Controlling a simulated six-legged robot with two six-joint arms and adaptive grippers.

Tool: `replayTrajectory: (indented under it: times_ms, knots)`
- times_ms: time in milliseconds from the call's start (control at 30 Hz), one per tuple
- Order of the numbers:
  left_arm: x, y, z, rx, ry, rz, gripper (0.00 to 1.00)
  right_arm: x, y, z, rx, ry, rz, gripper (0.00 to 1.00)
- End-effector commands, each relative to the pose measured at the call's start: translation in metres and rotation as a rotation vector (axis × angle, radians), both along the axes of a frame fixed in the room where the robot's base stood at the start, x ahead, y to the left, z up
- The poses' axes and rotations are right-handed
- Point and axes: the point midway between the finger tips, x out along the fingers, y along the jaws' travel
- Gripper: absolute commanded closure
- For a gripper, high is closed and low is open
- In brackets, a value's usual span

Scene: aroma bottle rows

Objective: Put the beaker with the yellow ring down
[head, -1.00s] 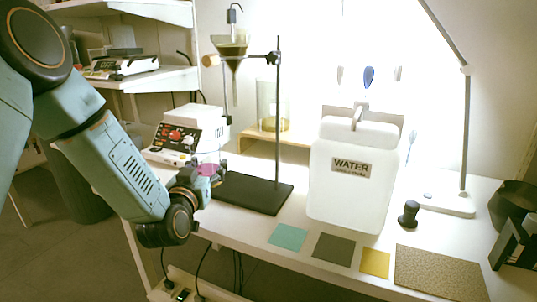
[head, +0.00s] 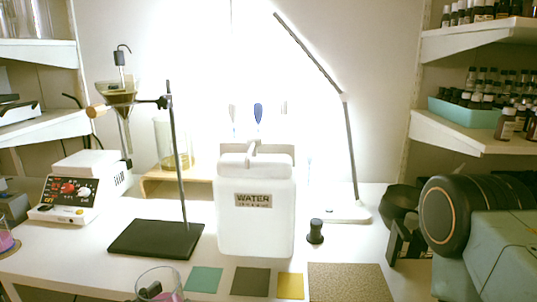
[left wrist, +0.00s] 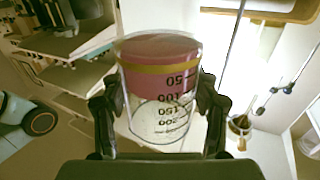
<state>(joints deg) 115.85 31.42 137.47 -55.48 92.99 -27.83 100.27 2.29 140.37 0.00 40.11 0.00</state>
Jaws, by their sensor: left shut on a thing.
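In the left wrist view, a clear beaker (left wrist: 160,110) with pink liquid, dark volume marks and a yellow ring (left wrist: 160,68) is between the fingers of my left gripper (left wrist: 160,112), which is shut on it. In the head view, the top of a clear beaker (head: 160,277) with some pink in it shows at the bottom edge, with a dark finger of my left gripper (head: 150,290) against it. Its lower part is cut off and no yellow ring shows there.
Teal (head: 204,279), dark grey (head: 250,281) and yellow (head: 290,285) squares and a brown speckled mat (head: 350,284) lie along the front. A water canister (head: 256,222), a stand base (head: 157,238) and a black knob-like object (head: 316,232) stand behind. Another pink-filled vessel (head: 5,243) shows at the left edge.

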Motion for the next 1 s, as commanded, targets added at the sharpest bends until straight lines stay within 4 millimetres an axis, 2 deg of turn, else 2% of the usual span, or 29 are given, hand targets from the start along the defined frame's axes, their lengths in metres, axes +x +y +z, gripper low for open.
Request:
replayTrajectory:
  times_ms: [100, 300, 467, 633, 767, 867, 1000]
  knots:
    - [-0.009, 0.0, -0.012, 0.0, 0.002, 0.0, 0.79, 0.0, 0.0, 0.003, 0.0, 0.0, 0.0, 0.66]
    - [-0.013, 0.0, -0.019, 0.001, -0.003, 0.003, 0.79, 0.0, 0.0, 0.004, 0.0, 0.0, 0.0, 0.66]
    - [-0.012, 0.001, -0.019, 0.0, -0.004, 0.004, 0.79, 0.0, 0.0, 0.004, 0.0, 0.0, 0.0, 0.66]
    - [-0.004, 0.001, -0.007, -0.001, -0.008, 0.004, 0.79, 0.0, 0.0, 0.001, 0.0, 0.0, 0.0, 0.66]
    - [0.015, 0.005, 0.013, 0.0, -0.014, 0.021, 0.79, 0.0, 0.0, -0.005, 0.0, 0.0, 0.0, 0.66]
    - [0.04, 0.018, 0.028, 0.0, -0.016, 0.075, 0.79, 0.0, 0.0, -0.011, 0.0, 0.0, 0.0, 0.66]
    - [0.088, 0.055, 0.05, 0.001, -0.016, 0.224, 0.79, 0.0, 0.0, -0.019, 0.0, 0.0, 0.0, 0.66]
